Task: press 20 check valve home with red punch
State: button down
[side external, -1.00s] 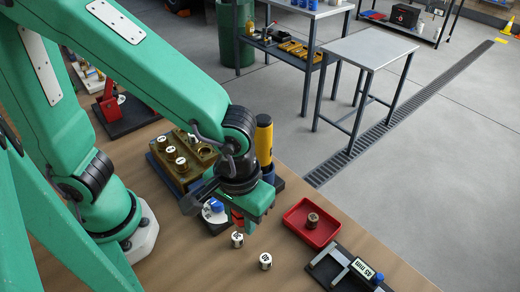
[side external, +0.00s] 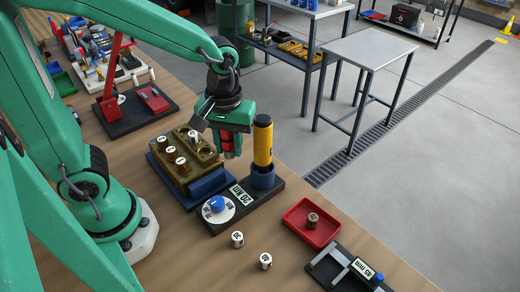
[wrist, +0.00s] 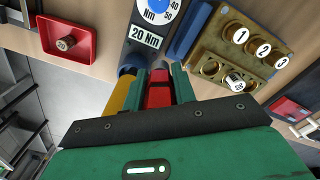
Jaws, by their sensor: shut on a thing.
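My gripper (side external: 229,143) is shut on the red punch (side external: 228,146), which hangs below it in the side view. The punch also shows between the jaws in the wrist view (wrist: 159,90). They are above the table, right of the brass block (side external: 205,158). Caps marked 1, 2 and 3 sit in the block. A white-capped check valve (wrist: 235,82) stands tilted in another of its holes; its number is hard to read. It also shows at the block's back in the side view (side external: 193,135). The punch is apart from it.
A yellow-handled tool (side external: 263,142) stands upright close right of my gripper, on the black 20 Nm base with a blue dial (side external: 217,203). Two white-capped cylinders (side external: 237,239) (side external: 265,261) stand in front. A red tray (side external: 298,228) holds a brown part. A red lever press (side external: 108,100) stands behind.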

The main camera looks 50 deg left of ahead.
aim_at(192, 134)
jog(key=shift+s+a+r+n, duration=0.2)
jog(key=shift+a+r+n, duration=0.35)
jog(key=shift+a, duration=1.95)
jog(key=shift+s+a+r+n, duration=0.25)
jog(key=shift+a+n, duration=0.55)
jog(key=shift+a, duration=1.7)
jog(key=shift+s+a+r+n, duration=0.15)
jog(key=shift+a+r+n, duration=0.45)
jog(key=shift+a, duration=1.9)
jog(key=shift+f, duration=0.3)
jog(key=shift+f, duration=2)
jog(key=shift+f, duration=0.55)
jog(key=shift+r, duration=3.05)
jog(key=shift+d, duration=0.15)
